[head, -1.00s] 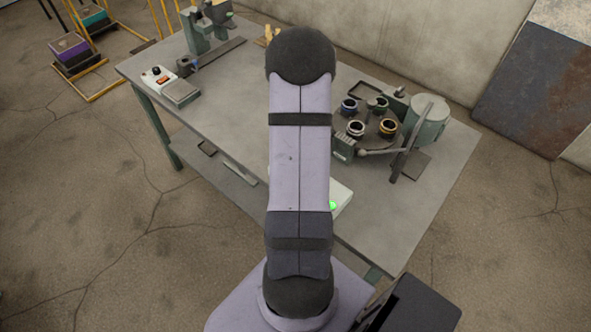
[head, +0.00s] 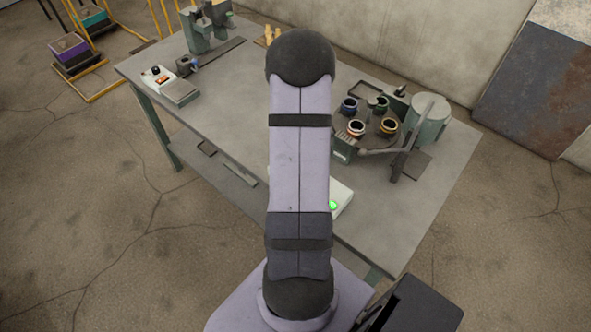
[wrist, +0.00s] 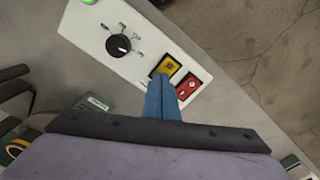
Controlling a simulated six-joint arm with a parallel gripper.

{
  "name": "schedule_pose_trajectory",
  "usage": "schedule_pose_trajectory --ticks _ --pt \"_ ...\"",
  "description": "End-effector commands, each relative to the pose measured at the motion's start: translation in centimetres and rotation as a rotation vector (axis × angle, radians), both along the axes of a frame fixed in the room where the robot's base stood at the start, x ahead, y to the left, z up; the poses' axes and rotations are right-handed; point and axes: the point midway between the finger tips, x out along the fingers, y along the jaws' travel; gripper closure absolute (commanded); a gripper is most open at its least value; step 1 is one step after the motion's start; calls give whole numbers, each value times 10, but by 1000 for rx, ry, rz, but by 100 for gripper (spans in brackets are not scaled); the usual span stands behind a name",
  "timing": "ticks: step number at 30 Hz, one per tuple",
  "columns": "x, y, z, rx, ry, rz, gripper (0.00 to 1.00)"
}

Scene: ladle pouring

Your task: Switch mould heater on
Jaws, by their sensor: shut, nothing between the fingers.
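A white control panel (wrist: 140,52) fills the upper part of the wrist view. It carries a black rotary knob (wrist: 119,45), a yellow square button (wrist: 168,66), a red button (wrist: 187,87) and a lit green lamp (wrist: 88,2). My gripper (wrist: 161,79) is shut and empty, its blue fingertips at the lower left edge of the yellow button. I cannot tell whether they touch it. The labels are too small to read. In the head view, the panel (head: 343,193) and its green lamp (head: 333,205) show partly behind my arm, which hides the gripper.
A turntable (head: 372,126) with several coloured cups stands on the right of the grey bench (head: 235,115), beside a green cylinder (head: 429,116). At the left are a small box with an orange switch (head: 162,79) and a flat plate (head: 181,92).

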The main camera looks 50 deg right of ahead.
Motion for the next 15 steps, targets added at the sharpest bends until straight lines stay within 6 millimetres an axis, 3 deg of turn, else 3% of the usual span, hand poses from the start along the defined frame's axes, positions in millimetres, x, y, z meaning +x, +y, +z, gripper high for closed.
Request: schedule_pose_trajectory --ticks 8,15 --pt "-1 1 0 2 2 0 100" --pt "-1 1 15 2 1 0 100"
